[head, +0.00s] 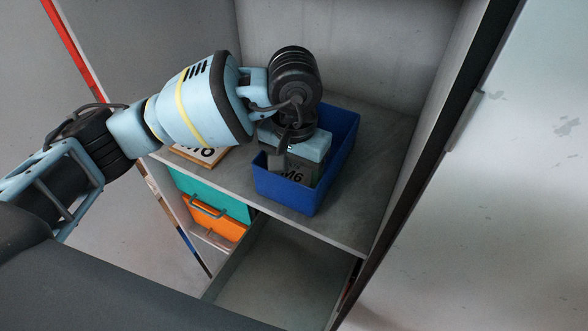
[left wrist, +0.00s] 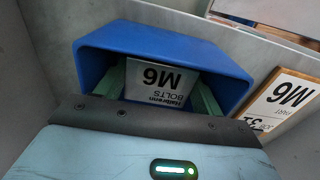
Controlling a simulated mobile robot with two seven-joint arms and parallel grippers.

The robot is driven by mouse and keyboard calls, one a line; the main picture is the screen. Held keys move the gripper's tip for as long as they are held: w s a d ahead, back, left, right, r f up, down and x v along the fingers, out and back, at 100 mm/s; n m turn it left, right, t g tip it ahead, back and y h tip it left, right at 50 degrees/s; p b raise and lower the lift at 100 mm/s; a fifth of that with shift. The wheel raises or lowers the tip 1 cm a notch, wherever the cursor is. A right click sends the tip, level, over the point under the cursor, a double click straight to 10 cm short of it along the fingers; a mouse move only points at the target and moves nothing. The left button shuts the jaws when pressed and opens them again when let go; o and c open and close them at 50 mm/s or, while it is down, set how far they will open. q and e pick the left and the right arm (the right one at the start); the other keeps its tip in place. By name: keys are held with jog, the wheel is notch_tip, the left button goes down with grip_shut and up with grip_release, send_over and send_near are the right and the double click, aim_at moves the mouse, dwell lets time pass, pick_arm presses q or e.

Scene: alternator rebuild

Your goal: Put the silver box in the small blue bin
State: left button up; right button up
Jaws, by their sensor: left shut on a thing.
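The small blue bin (head: 338,165) stands on a grey shelf inside a cabinet, and its rim shows in the left wrist view (left wrist: 165,38). The silver box (head: 292,177), with a white label reading M6 BOLTS, is inside the bin, its label facing the front. My left gripper (head: 291,163) reaches down into the bin and is shut on the box; in the left wrist view its two green fingers flank the labelled face (left wrist: 158,82). Whether the box touches the bin floor is hidden. My right gripper is not in view.
A wood-framed M6 sign (head: 204,155) is on the shelf to the left of the bin. Below are teal (head: 215,196) and orange (head: 212,217) containers and an open grey compartment (head: 285,265). Cabinet walls close in behind and to the right; bare shelf (head: 385,135) lies right of the bin.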

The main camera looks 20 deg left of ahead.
aim_at(294, 173)
pick_arm(q)
jog(key=shift+f, duration=0.15)
jog(key=o, duration=1)
jog(key=shift+c, duration=0.2)
notch_tip(294, 173, up, 12)
jog(key=shift+r, duration=0.25)
